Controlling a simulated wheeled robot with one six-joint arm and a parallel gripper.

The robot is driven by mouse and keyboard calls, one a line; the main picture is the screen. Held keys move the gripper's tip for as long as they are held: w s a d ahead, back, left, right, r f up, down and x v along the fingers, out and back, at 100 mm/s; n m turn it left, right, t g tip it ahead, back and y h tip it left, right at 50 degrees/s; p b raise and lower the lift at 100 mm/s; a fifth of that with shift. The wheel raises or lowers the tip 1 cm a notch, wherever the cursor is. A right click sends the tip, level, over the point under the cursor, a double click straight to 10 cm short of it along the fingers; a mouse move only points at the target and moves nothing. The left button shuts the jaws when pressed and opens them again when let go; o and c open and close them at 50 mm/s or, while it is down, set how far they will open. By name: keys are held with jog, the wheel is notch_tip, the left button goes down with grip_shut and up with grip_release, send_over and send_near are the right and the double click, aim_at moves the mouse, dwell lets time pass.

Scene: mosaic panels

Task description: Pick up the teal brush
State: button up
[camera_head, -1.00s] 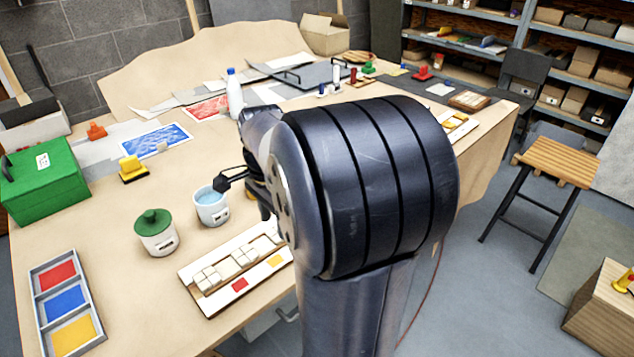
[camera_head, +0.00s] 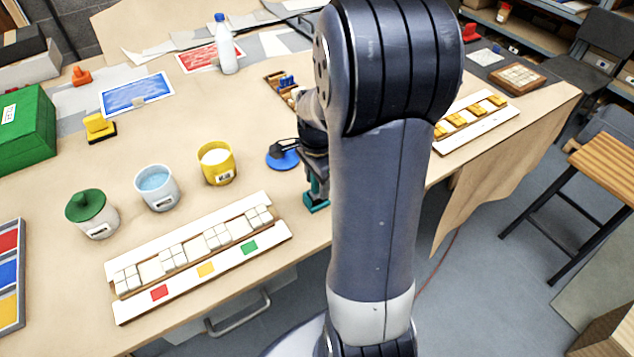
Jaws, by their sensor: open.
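A teal piece that looks like the teal brush (camera_head: 316,203) shows on the table just left of my upright arm link. My gripper (camera_head: 312,176) is right above and around its upper part, pointing down. The gripper is open. The fingertips are mostly hidden by the brush and my own arm, so I cannot tell whether they touch it. The right side of the brush is hidden behind my arm.
A blue disc (camera_head: 283,158) lies just left of the gripper. A yellow cup (camera_head: 217,164), a cup of blue liquid (camera_head: 156,187) and a green-lidded pot (camera_head: 92,214) stand further left. A tile rack (camera_head: 130,310) lies in front. The table's front edge is close.

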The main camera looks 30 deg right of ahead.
grip_shut()
dwell(0.5)
jog(key=shift+r, duration=0.1)
